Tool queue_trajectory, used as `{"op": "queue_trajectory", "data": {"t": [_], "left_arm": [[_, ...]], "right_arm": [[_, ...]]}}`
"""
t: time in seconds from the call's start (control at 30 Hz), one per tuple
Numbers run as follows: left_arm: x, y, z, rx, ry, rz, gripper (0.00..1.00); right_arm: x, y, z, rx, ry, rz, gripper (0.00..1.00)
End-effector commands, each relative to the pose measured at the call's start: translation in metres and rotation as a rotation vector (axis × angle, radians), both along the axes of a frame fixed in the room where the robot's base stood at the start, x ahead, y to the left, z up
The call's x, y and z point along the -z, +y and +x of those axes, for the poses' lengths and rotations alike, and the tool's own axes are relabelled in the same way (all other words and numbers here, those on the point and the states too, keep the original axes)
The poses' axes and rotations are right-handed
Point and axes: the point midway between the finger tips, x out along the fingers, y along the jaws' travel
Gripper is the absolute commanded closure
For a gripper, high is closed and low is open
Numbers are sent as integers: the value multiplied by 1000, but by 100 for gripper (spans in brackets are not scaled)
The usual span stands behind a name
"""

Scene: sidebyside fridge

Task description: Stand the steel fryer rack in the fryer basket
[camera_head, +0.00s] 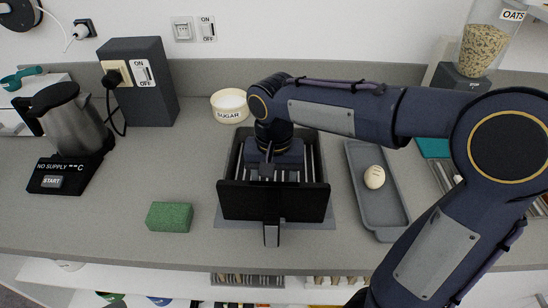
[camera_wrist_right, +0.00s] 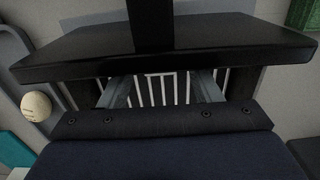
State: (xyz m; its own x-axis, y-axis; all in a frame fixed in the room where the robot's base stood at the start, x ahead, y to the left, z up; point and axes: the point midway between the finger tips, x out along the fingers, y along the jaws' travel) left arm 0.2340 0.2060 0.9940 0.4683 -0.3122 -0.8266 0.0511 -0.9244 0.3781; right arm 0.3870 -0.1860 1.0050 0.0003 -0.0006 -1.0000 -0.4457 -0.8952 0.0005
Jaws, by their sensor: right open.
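The black fryer basket (camera_head: 274,201) sits on a grey mat, its front panel and handle facing me. The steel fryer rack (camera_head: 308,165) shows as thin light bars inside the basket, mostly covered by my arm. My right gripper (camera_head: 277,172) points down into the basket from above, behind the front panel. In the right wrist view the open fingers of my right gripper (camera_wrist_right: 162,88) are apart, with the rack bars (camera_wrist_right: 168,92) below and between them. The basket's front panel (camera_wrist_right: 165,45) crosses that view. The rack's lower edge is hidden. My left gripper is out of view.
A grey tray (camera_head: 358,160) with an egg (camera_head: 374,177) lies right of the basket. A green sponge (camera_head: 170,217) lies to the left, a sugar bowl (camera_head: 229,106) behind. A kettle (camera_head: 72,120) and switch box (camera_head: 142,80) stand at left. Counter left of the basket is mostly clear.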

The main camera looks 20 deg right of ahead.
Motion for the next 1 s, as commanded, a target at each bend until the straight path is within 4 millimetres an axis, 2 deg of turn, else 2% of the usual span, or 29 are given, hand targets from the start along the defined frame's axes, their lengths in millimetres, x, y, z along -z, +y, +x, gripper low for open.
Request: {"op": "queue_trajectory", "data": {"t": [0.03, 0.2, 0.43, 0.6, 1.0], "left_arm": [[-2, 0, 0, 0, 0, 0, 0], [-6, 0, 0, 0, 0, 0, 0], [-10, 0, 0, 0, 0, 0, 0], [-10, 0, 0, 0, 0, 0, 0], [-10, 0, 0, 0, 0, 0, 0]], "right_arm": [[-13, 1, 1, -1, -5, 2, 42], [-51, 0, 1, 0, -5, 2, 42], [-88, 1, 0, -1, -2, 1, 42], [-98, 0, 0, -1, 0, 1, 42], [-99, 0, 0, -1, 1, 0, 42]]}}
